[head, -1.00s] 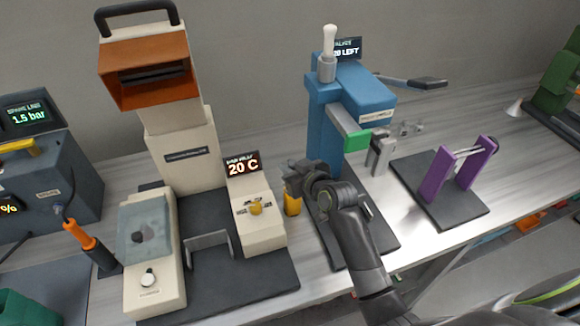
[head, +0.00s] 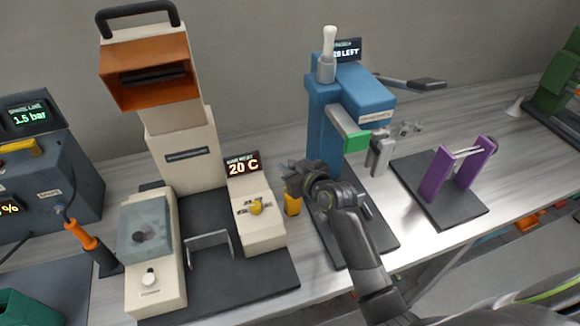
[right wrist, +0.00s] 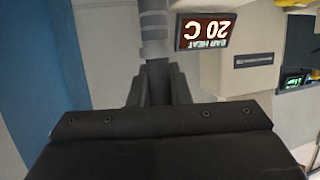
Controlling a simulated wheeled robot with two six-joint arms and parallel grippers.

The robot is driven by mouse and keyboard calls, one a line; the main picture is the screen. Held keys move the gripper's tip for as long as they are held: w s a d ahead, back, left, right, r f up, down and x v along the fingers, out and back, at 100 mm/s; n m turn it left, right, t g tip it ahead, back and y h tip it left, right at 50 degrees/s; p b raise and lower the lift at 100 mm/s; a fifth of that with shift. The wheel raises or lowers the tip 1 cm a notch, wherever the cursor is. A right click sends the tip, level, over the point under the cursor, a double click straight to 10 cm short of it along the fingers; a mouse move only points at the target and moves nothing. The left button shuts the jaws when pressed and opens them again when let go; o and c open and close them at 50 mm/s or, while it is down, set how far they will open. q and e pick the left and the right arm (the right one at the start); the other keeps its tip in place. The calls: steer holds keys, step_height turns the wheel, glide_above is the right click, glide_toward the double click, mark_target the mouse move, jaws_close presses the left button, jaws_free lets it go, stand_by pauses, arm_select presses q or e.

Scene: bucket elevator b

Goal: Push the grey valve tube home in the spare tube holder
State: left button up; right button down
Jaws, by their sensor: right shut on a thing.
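My right gripper (head: 291,180) is at the middle of the head view, between the cream heater machine and the blue machine. In the right wrist view, its dark jaws (right wrist: 158,85) are shut on a grey tube (right wrist: 154,32), which extends beyond them to the top edge. In the head view the gripper hides most of this tube. A yellow-orange piece (head: 292,206) shows just below the gripper; I cannot tell whether it is the spare tube holder or how deep the tube sits in it. My left gripper is not in view.
The cream machine (head: 182,155) with a 20 C display (head: 243,163) stands left of the gripper. The blue machine (head: 325,125) stands behind to the right. A purple stand (head: 436,175) is farther right. The bench's front edge runs below my arm.

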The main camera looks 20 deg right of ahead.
steer(key=shift+f+b, duration=1.95)
steer(key=shift+f, duration=0.55)
steer(key=c, duration=1.3)
jaws_free()
steer(key=shift+o, duration=0.2)
steer(key=shift+s, duration=0.1)
steer(key=b+v, duration=0.2)
steer(key=v, duration=1.5)
steer(key=shift+s, duration=0.1)
